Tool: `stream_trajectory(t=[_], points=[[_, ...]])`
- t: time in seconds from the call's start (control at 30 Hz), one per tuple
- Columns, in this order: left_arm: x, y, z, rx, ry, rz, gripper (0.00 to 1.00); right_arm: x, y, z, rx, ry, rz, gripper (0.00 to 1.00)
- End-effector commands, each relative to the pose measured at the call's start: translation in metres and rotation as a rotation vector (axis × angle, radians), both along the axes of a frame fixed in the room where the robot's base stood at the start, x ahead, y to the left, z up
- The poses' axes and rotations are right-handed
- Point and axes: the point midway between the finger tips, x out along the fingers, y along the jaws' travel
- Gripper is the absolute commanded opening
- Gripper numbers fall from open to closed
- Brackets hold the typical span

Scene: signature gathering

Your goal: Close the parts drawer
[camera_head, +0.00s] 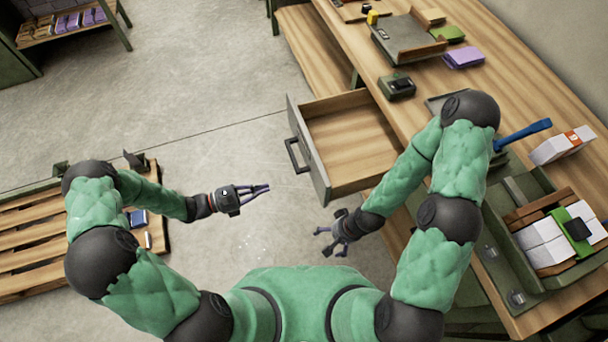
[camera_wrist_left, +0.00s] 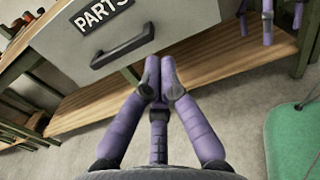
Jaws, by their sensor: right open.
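The parts drawer (camera_head: 345,145) stands pulled out from the wooden workbench, and its inside looks empty. Its grey front with a dark handle (camera_head: 296,155) faces left. In the left wrist view the front (camera_wrist_left: 180,30) carries a "PARTS" label (camera_wrist_left: 103,12) and the handle (camera_wrist_left: 122,47). My left gripper (camera_head: 266,188) is left of the drawer front, apart from the handle. Its fingers (camera_wrist_left: 160,80) are together with nothing between them. My right gripper (camera_head: 325,242) is open and empty, below the drawer's near corner; its fingers also show in the left wrist view (camera_wrist_left: 268,20).
The workbench (camera_head: 480,90) carries a dark green box (camera_head: 397,87), a purple pad (camera_head: 463,57), a blue-handled tool (camera_head: 525,134) and a green tray (camera_head: 515,290) with paper stacks. A wooden pallet (camera_head: 30,240) lies at left. The floor (camera_head: 215,110) left of the drawer is clear.

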Motion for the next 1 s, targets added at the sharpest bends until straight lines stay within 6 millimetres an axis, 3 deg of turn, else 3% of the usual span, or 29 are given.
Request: stream_trajectory(t=[0.17,0.7,1.0], points=[[0.005,-0.009,0.002,-0.015,-0.004,0.010,0.00,0.000,0.000,-0.003,0.000,0.000,0.000,0.97],[0.033,-0.100,0.000,-0.010,-0.003,0.004,0.00,0.000,0.000,-0.026,0.000,0.000,0.000,0.97],[0.043,-0.128,0.001,-0.011,-0.002,0.007,0.00,0.000,0.000,-0.036,0.000,0.000,0.000,0.97]])
